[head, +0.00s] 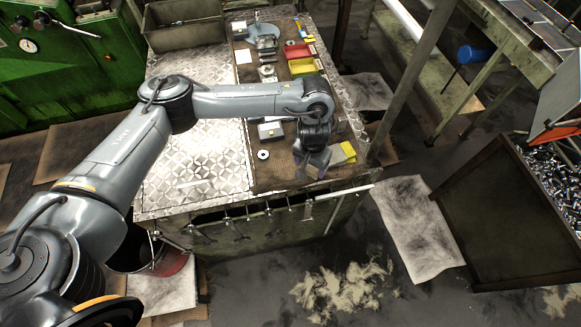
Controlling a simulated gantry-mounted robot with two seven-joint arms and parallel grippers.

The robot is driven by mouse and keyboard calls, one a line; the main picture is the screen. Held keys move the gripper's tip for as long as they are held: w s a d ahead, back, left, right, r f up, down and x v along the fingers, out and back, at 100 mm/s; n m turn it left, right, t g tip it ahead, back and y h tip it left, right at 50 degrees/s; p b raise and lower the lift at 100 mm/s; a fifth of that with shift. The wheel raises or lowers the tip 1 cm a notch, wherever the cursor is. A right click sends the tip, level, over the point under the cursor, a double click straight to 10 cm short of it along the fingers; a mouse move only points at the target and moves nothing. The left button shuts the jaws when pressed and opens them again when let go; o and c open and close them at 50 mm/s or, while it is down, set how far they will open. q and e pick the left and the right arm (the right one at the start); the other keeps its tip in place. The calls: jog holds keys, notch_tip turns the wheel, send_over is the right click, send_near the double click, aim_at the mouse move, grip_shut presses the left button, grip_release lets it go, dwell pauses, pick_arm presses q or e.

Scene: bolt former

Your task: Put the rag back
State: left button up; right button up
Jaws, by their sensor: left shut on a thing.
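My left gripper (316,150) reaches over the near right part of the workbench (190,160) and points down. It is shut on a small grey-purple piece that looks like the rag (314,164), which hangs at the fingertips above the brown mat (275,178). The fingers and the rag are hard to tell apart at this size. A yellow piece (342,153) lies just right of the gripper, near the bench's right edge. My right gripper is not in view.
A red bin (297,51), a yellow bin (303,68) and small tools stand farther back on the bench. Tools hang along the front edge. The metal plate at left is mostly clear.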

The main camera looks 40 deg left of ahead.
pick_arm(q)
jog(key=b, duration=0.3)
send_over(290, 169)
jog(key=f, duration=0.5)
jog(key=shift+s, duration=0.2)
notch_tip(290, 169, down, 2)
jog(key=shift+f+b, duration=0.15)
jog(key=shift+b, duration=0.2)
jog(key=shift+f, duration=0.8)
jog(key=shift+f, duration=0.15)
jog(key=o, duration=1)
